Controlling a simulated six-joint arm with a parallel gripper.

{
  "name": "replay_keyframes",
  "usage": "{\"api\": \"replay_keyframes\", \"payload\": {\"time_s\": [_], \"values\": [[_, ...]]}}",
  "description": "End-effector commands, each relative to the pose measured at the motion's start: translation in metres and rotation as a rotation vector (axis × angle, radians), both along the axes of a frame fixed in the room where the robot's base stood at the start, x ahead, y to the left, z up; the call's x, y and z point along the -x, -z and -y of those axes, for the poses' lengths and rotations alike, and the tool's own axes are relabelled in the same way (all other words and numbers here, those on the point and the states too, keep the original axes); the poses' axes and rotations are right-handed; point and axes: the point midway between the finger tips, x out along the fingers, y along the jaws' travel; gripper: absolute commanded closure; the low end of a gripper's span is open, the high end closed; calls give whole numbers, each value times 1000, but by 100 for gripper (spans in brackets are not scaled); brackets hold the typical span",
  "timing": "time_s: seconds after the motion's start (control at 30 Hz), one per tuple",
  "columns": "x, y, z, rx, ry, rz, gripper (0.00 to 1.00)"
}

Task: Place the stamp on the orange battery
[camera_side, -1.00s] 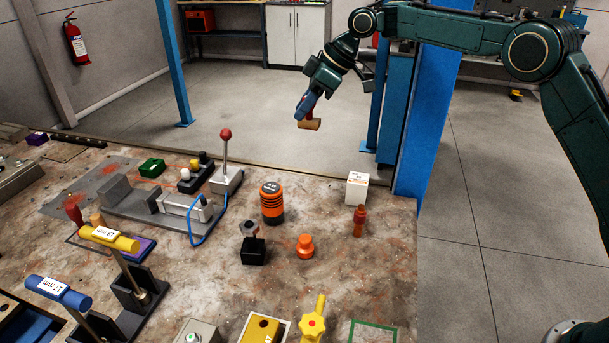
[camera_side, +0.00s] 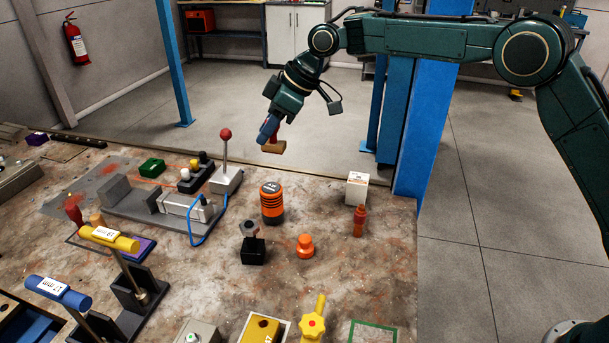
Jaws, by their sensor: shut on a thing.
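The stamp (camera_side: 273,147) is a tan wooden block with a red handle. My gripper (camera_side: 268,131) is shut on its handle, with the block hanging at the lower end. The stamp is in the air, in the picture above the orange battery and apart from it. The orange battery (camera_side: 272,205) is an orange and black cylinder standing upright on the bench, with a dark label on its top. The fingers partly hide the stamp's handle.
A red-knobbed lever (camera_side: 226,155) stands tall left of the battery. A white box (camera_side: 357,188), a small red-orange bottle (camera_side: 359,221), an orange knob (camera_side: 305,246) and a black-based knob (camera_side: 252,246) stand nearby. The bench (camera_side: 330,280) has bare patches between them.

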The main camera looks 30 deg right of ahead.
Motion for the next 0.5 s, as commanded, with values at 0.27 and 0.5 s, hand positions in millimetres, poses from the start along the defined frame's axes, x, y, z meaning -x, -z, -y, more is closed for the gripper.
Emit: {"api": "replay_keyframes", "payload": {"time_s": [0.27,0.5], "values": [[6,4,-17,3,-5,2,97],[6,21,-16,3,-4,-1,97]]}}
